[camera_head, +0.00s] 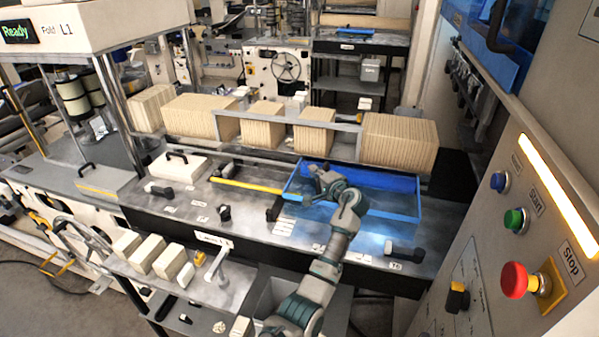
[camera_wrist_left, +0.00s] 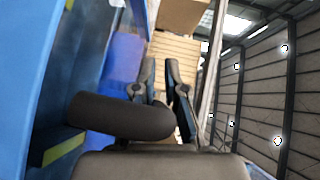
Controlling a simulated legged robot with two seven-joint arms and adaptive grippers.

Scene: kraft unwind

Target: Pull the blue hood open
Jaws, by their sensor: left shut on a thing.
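The blue hood (camera_head: 395,182) is a low blue frame with a bluish panel, set on the grey machine deck right of centre in the head view. Blue panelling of it fills the left side of the left wrist view (camera_wrist_left: 40,75). My left gripper (camera_head: 325,181) is at the hood's left part, its arm reaching up from the bottom. In the wrist view its dark fingers (camera_wrist_left: 163,82) are close together at a thick dark rounded bar, the handle (camera_wrist_left: 110,115). The gripper is shut on this handle. The exact contact is partly hidden. My right gripper is out of view.
Kraft stacks (camera_head: 400,140) stand behind a metal rail (camera_head: 290,121). A control panel with a red stop button (camera_head: 515,280) stands close at right. A blue cover with a dark handle (camera_head: 497,25) is above it. Small blocks (camera_head: 147,254) lie on a front shelf.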

